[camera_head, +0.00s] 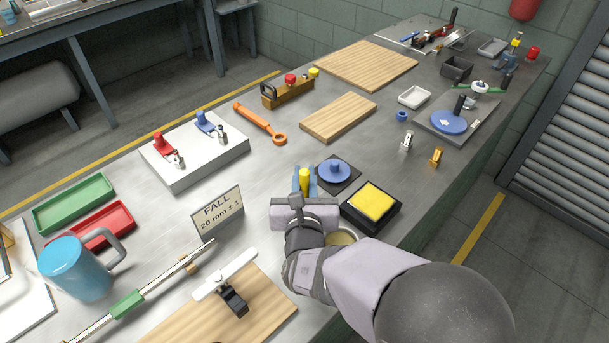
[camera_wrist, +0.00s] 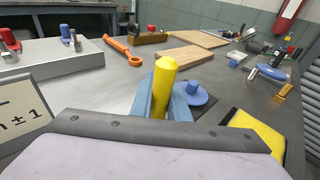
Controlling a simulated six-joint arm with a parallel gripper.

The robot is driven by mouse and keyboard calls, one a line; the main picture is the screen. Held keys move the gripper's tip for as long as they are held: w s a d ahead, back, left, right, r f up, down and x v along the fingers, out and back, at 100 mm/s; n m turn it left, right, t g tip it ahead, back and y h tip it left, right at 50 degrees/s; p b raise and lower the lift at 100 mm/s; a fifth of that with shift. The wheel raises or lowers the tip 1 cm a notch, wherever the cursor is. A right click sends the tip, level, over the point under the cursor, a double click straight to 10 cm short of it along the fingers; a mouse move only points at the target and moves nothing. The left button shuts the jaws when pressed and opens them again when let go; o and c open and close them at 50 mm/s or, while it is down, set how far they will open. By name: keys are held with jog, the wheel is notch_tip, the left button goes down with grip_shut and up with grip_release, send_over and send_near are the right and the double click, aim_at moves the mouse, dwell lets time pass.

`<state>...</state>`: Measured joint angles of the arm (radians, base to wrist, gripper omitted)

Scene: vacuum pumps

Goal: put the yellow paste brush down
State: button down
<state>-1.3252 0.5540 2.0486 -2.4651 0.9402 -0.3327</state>
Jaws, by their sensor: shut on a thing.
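My gripper (camera_head: 304,184) is low over the front part of the grey bench. Its blue fingers are shut on the yellow paste brush (camera_wrist: 164,86). The brush's yellow handle stands upright between the fingers, and it also shows in the head view (camera_head: 305,178). Its lower end is hidden behind the gripper body, so I cannot tell whether it touches the bench. A blue round disc with a knob (camera_head: 334,170) on a dark square plate lies just right of the fingers.
A yellow pad in a black tray (camera_head: 372,203) stands close to the right. A sign (camera_head: 217,213) stands to the left. An orange wrench (camera_head: 260,123) and a wooden board (camera_head: 338,117) lie beyond. Bare bench (camera_head: 280,160) shows left of the fingers. A round tin (camera_head: 342,237) is partly hidden by my arm.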

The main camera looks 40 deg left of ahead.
jog(key=shift+f+b, duration=0.35)
jog(key=c, duration=1.7)
grip_release()
jog(key=shift+r+p, duration=0.3)
jog(key=shift+p, duration=0.1)
jog(key=b+v, duration=0.2)
jog(key=v, duration=1)
jog(key=shift+f, duration=0.1)
